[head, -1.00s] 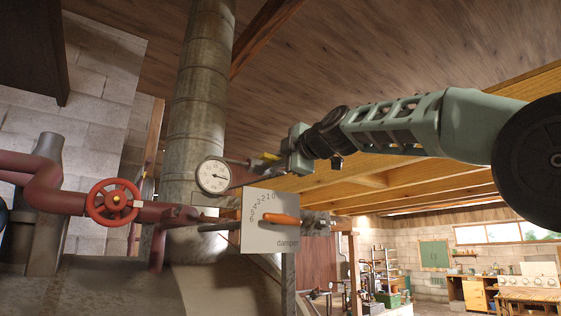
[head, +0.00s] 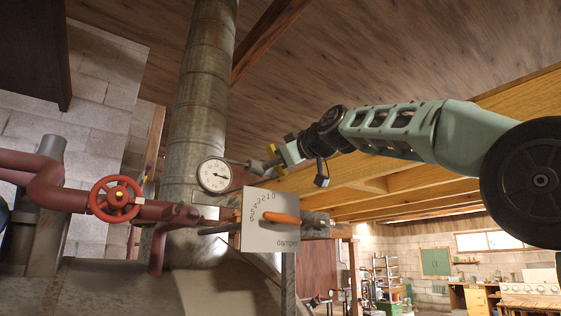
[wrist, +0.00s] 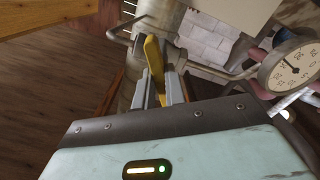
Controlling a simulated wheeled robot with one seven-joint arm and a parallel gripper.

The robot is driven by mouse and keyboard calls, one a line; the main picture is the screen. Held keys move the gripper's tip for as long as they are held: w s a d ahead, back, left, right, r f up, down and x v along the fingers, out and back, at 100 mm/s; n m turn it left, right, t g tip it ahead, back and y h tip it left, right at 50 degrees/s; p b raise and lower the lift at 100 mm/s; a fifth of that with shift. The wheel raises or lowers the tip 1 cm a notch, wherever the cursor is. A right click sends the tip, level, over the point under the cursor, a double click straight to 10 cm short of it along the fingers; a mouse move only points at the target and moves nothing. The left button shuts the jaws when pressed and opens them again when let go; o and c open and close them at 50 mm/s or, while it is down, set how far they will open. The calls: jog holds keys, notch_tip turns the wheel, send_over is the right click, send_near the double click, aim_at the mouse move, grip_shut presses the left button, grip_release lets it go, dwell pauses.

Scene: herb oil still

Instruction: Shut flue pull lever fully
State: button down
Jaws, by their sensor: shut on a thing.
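The flue pull lever is a yellow bar (wrist: 153,57) standing between the two grey fingers of my gripper (wrist: 159,75) in the wrist view. In the head view the yellow lever (head: 272,152) shows small beside the grey flue pipe (head: 205,100), just right of and above the round gauge. My gripper (head: 279,155) reaches it from the right and is shut on it. In the head view the fingers are too small to make out clearly.
The white-faced gauge (head: 214,175) is close to the gripper and also shows in the wrist view (wrist: 292,70). Below are a numbered damper plate (head: 262,230) with an orange handle (head: 281,217) and a red valve wheel (head: 115,199). Wooden beams (head: 400,180) run behind my arm.

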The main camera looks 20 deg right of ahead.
jog(key=m, duration=0.6)
jog(key=shift+m, duration=0.3)
dwell(0.5)
jog(key=c, duration=1.5)
grip_release()
jog(key=shift+o, duration=0.2)
jog(key=shift+s, duration=0.1)
jog(key=b+v, duration=0.8)
jog(key=v, duration=0.9)
jog(key=shift+s, duration=0.1)
